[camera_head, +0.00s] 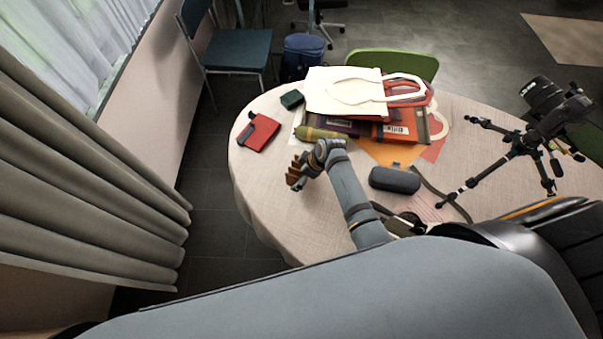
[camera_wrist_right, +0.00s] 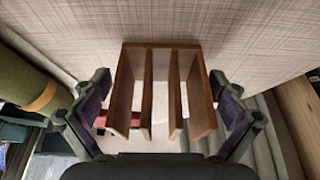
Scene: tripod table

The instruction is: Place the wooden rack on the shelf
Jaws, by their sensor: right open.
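The wooden rack (camera_wrist_right: 124,92) is small and brown with several parallel slats. In the right wrist view it lies between the two fingers of my right gripper (camera_wrist_right: 160,108), which is open around it. A narrow gap seems to show on each side; contact is hard to tell. In the head view the rack (camera_head: 293,174) is a small brown shape at the tip of my right gripper (camera_head: 301,170), over the left part of the round table. The gripper partly covers it there. I see no shelf that I can identify. My left gripper is not in view.
Grey curtains (camera_head: 80,190) hang at the left. The table's left edge is clear.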

